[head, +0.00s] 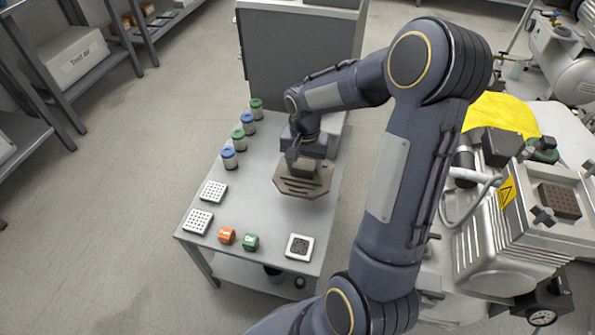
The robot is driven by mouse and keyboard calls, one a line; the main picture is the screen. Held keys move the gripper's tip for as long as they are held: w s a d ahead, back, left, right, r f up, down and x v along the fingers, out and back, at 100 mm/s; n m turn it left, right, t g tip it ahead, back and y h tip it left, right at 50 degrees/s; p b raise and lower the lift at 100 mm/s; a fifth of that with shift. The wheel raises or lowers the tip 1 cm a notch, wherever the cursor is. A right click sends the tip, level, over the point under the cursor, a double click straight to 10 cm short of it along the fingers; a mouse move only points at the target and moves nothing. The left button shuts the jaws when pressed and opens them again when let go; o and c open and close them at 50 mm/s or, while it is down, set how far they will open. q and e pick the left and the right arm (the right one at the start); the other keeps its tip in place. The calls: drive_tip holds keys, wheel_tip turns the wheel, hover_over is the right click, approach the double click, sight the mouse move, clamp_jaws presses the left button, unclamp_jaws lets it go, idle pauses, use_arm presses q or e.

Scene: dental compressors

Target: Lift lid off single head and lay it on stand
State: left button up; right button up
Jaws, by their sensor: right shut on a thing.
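The lid (303,184) is a grey-brown plate with cut corners and slots. My right gripper (303,162) is shut on its raised middle from above. The lid is over the right side of the grey stand (258,200); I cannot tell whether it touches the top. The single head (575,225) is probably the silver block on the compressor at the right, with a dark perforated square on top. My right arm hides part of the compressor. My left gripper is not in view.
Several blue- and green-capped jars (229,158) line the stand's left edge. Two white perforated plates (199,221), an orange piece (227,236), a green piece (251,242) and a white square frame (299,247) lie near the front. The middle is clear.

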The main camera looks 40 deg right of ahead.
drive_tip(key=shift+w+d+f, duration=0.1)
drive_tip(key=shift+d+f, duration=0.05)
drive_tip(key=shift+f, duration=0.15)
wheel_tip(320, 180, down, 5)
drive_tip(key=b, duration=0.4)
drive_tip(key=shift+f+b, duration=0.1)
drive_tip(key=shift+b, duration=0.3)
drive_tip(key=shift+f, duration=0.4)
drive_tip(key=shift+f, duration=0.3)
idle(1.0)
drive_tip(key=o, duration=1.9)
drive_tip(key=shift+o, duration=0.2)
